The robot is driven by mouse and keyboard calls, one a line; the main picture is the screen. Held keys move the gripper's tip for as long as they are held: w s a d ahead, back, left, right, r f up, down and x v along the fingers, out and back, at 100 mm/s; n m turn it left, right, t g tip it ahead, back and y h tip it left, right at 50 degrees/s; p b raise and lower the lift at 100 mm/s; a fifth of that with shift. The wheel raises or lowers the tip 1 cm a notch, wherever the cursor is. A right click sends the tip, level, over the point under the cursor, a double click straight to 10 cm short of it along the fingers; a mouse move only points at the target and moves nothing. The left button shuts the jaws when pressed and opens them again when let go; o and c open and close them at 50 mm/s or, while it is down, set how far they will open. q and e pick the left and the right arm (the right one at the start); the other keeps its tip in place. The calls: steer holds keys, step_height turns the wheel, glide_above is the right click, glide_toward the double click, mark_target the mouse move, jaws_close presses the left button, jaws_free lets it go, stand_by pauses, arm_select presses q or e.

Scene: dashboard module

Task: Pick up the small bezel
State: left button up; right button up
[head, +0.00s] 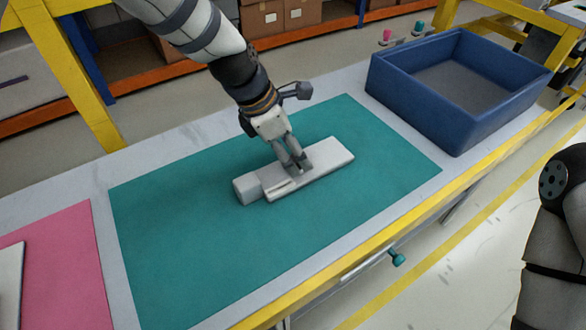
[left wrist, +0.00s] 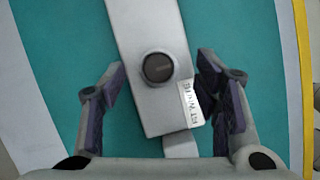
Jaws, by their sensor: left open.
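The small bezel (head: 325,163) appears to be the long, pale grey piece lying flat on the teal mat. In the left wrist view the bezel (left wrist: 148,25) runs up the picture, with a dark round knob (left wrist: 158,68) and a printed white label (left wrist: 190,104) near its lower end. My left gripper (head: 294,167) is over the bezel and points down. Its open fingers stand on either side of the bezel around the knob. Whether they touch it cannot be told. My right gripper is out of view.
A pale block (head: 246,190) adjoins the bezel's left end. A blue bin (head: 413,107) stands at the right of the table. A pink mat (head: 72,265) with a white panel (head: 10,285) is at the left. The teal mat (head: 180,260) is clear around the bezel.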

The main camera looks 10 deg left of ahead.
arm_select(q)
steer(key=x, duration=0.3)
steer(key=shift+a, duration=0.1)
steer(key=shift+r, duration=0.1)
steer(key=c, duration=1.3)
steer(key=shift+r, duration=0.15)
